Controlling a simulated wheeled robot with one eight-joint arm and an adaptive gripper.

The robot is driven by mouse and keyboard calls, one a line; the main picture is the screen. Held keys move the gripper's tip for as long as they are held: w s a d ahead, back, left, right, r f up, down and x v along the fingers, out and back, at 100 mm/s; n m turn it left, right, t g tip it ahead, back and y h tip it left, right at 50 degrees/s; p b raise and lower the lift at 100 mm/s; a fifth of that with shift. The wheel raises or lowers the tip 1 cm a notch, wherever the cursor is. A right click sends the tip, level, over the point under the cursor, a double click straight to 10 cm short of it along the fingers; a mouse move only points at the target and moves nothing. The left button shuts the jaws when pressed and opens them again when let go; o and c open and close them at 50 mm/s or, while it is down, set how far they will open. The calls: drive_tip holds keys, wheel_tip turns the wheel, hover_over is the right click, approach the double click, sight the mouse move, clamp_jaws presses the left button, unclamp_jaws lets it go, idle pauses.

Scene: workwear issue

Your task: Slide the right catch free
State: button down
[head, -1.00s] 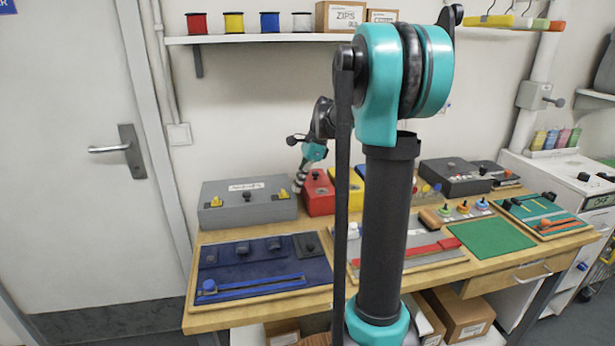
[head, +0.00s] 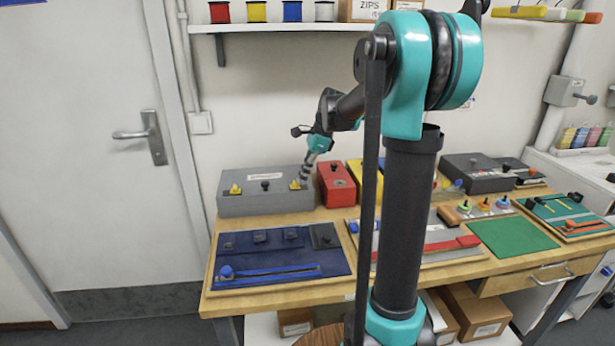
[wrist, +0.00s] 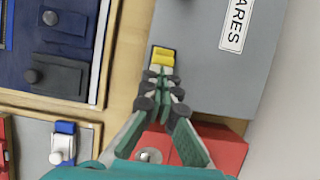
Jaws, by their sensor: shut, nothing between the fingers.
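The right catch (head: 295,185) is partly covered by my gripper (head: 304,180) in the head view. In the wrist view the yellow catch (wrist: 162,56) lies just beyond the fingertips of my gripper (wrist: 158,76), on the edge of the grey box (wrist: 200,72). The fingers are shut and empty. They are at the catch or very close to it; I cannot tell if they touch. The left catch (head: 235,190) stands clear.
A black knob (head: 265,185) sits between the catches. A red box (head: 336,184) stands close to the grey box's right end, also under my fingers in the wrist view (wrist: 222,148). A blue board (head: 270,262) lies in front. My arm hides part of the bench.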

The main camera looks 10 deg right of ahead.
drive_tip(key=shift+d, duration=0.3)
drive_tip(key=d, duration=0.2)
drive_tip(key=d+r, duration=0.1)
drive_tip(key=d, duration=0.1)
drive_tip(key=shift+r, duration=0.1)
drive_tip(key=v, duration=0.8)
drive_tip(key=shift+r, duration=0.4)
